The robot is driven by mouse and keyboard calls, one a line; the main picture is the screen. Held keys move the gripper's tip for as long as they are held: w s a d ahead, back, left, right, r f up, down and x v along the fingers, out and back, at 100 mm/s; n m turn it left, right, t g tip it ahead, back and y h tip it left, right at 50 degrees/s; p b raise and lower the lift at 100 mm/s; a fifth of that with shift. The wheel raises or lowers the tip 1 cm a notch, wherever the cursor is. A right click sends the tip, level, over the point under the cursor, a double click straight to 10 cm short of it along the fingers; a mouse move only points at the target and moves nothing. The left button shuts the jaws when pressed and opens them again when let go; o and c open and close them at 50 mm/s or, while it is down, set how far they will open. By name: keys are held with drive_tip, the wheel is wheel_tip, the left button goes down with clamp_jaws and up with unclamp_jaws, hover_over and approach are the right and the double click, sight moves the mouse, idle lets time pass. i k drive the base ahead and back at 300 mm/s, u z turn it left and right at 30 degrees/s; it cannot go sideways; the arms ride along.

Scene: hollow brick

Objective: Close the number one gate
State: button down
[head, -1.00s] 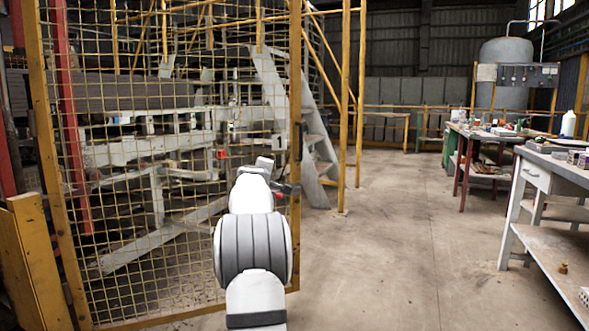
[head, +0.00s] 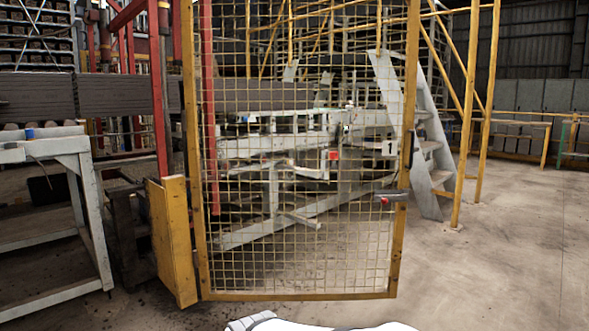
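The number one gate (head: 300,296) is a yellow-framed wire mesh panel in the middle of the head view. A white plate with a black "1" (head: 389,149) is on its right side. The gate's left side stands beside a yellow block-like post (head: 173,241). Its right edge appears apart from the yellow posts farther right. Only a white part of my arm shows at the bottom edge; my gripper is out of view, and nothing of mine visibly touches the gate.
Grey metal stairs (head: 428,150) and yellow posts (head: 471,120) stand right of the gate. A grey steel table (head: 75,165) and a red post (head: 158,100) are at left. Machinery shows through the mesh. The concrete floor (head: 500,265) at right is clear.

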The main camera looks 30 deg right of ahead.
sight(189, 117)
drive_tip(key=z, duration=1.2)
drive_tip(key=i, duration=1.2)
drive_tip(key=z, duration=0.45)
drive_tip(key=i, duration=0.75)
drive_tip(key=u, duration=0.3)
